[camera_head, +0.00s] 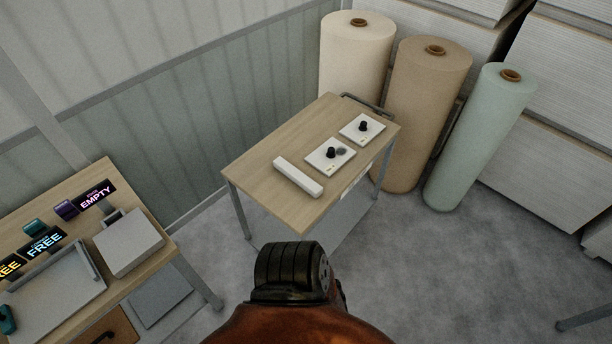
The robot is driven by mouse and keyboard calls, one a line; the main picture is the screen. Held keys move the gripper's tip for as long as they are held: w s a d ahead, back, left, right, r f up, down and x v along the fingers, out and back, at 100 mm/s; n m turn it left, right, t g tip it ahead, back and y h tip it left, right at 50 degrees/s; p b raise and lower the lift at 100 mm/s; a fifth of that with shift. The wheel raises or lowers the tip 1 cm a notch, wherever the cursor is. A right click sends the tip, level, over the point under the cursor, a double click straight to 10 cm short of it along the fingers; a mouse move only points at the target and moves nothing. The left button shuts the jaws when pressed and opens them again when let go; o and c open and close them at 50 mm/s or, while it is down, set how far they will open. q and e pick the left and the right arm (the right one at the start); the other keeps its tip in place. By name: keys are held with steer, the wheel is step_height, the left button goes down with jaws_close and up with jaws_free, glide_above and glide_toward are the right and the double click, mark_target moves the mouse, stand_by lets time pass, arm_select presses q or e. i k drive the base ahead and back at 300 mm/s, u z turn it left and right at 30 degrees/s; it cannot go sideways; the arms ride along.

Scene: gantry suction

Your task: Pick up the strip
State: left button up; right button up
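A white strip, a plain long block (298,177), lies flat on the wooden top of a small cart (262,184). It lies near the cart's front left part, apart from the two white plates beside it. Neither of my grippers shows in the head view. Only a dark ribbed part and an orange-brown part of my own body show at the bottom middle.
Two white plates with black knobs, one nearer (318,160) and one farther (351,131), share the cart top. Tall rolls (425,110) stand behind it. A wooden desk (150,262) with lit signs stands at left. Grey floor (430,270) is open at right.

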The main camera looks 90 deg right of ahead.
mark_target(315, 190)
steer(key=z, duration=2.3)
steer(key=i, duration=1.2)
steer(key=z, duration=0.15)
